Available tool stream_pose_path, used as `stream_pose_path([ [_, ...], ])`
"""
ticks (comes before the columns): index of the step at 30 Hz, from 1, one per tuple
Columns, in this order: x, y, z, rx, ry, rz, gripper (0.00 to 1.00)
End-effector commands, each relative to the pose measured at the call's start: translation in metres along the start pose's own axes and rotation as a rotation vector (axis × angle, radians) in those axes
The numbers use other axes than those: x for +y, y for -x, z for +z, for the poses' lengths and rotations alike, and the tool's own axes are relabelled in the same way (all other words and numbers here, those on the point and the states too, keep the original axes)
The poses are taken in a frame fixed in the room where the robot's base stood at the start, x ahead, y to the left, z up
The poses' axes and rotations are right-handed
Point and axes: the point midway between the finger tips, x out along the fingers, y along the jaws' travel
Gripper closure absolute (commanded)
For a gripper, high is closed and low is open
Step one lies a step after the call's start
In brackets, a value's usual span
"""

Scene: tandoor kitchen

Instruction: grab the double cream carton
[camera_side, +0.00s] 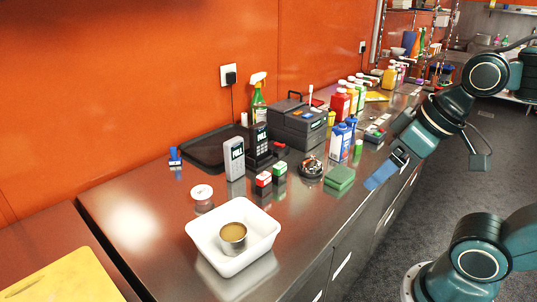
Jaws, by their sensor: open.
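A blue and white carton (338,141) stands upright on the steel counter, right of the dark grey case. It looks like the double cream carton, but its label is too small to read. My gripper (376,180) is at the counter's front edge, to the right of and nearer the camera than the carton, pointing down and left. It is clear of the carton, and nothing shows between its jaws. The gap between the fingers is hard to see from this side.
A green sponge block (340,177) and a dark round dish (311,167) lie in front of the carton. A dark grey case (298,127) stands behind left. Red and yellow bottles (340,104) stand beyond. A white tub (262,246) holds a tin. The left counter has free room.

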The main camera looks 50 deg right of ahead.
Motion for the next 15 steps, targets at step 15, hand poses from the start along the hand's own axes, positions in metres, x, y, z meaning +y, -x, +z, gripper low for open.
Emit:
stream_pose_path([
  [15, 0.0017, 0.0017, -0.0064, -0.005, 0.016, 0.004, 0.23],
])
